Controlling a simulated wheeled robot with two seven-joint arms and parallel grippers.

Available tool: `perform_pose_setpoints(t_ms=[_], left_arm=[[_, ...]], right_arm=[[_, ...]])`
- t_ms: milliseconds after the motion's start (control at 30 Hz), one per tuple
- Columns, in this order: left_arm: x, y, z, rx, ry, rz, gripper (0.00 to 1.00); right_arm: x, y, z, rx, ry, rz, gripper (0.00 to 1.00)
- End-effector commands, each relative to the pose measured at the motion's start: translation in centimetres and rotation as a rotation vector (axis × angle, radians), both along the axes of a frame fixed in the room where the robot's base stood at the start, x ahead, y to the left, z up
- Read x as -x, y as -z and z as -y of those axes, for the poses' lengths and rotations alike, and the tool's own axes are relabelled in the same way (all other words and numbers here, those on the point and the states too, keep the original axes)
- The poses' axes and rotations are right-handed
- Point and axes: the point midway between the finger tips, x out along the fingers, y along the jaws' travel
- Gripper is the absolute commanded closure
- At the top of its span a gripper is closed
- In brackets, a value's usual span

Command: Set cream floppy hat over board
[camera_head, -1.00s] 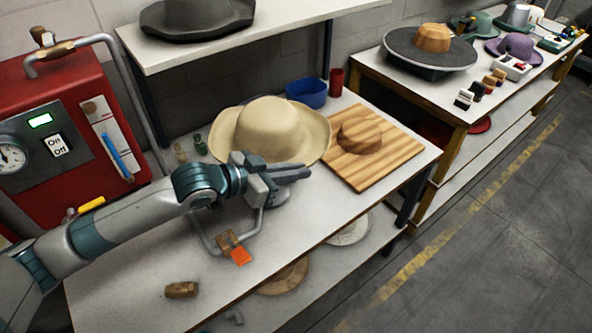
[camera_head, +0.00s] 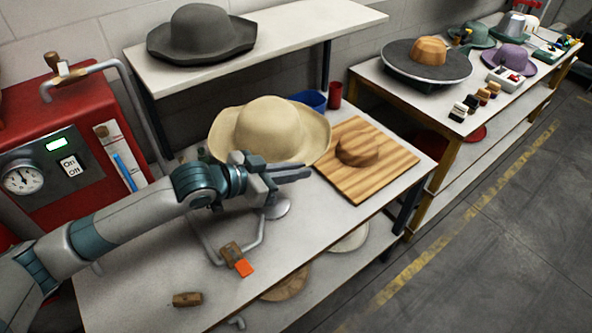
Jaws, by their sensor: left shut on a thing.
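The cream floppy hat (camera_head: 272,128) has a round crown and a wide wavy brim. My left gripper (camera_head: 302,172) is at its front brim and shut on it. The hat is crown up and appears to be above the table (camera_head: 150,272); the gap beneath it is hidden. The wooden board (camera_head: 390,171) lies just right of the hat, with a round wooden block (camera_head: 358,149) on it. The hat's right brim comes close to the board's left edge in the picture. My right gripper is not in view.
A blue bin (camera_head: 312,101) and red cup (camera_head: 335,94) stand behind. A grey hat (camera_head: 200,34) is on the upper shelf. A red press machine (camera_head: 85,120) is left.

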Motion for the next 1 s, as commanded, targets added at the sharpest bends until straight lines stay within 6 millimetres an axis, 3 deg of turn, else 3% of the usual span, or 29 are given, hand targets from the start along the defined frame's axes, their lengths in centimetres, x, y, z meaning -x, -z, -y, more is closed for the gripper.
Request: perform_pose_setpoints(t_ms=[433, 1000], left_arm=[[0.0, -3.2, 0.0, 0.001, 0.000, 0.001, 1.00], [-0.1, -3.2, 0.0, 0.001, -0.002, 0.002, 1.00]], right_arm=[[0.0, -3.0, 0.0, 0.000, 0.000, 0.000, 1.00], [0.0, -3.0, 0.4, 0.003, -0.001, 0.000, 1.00]])
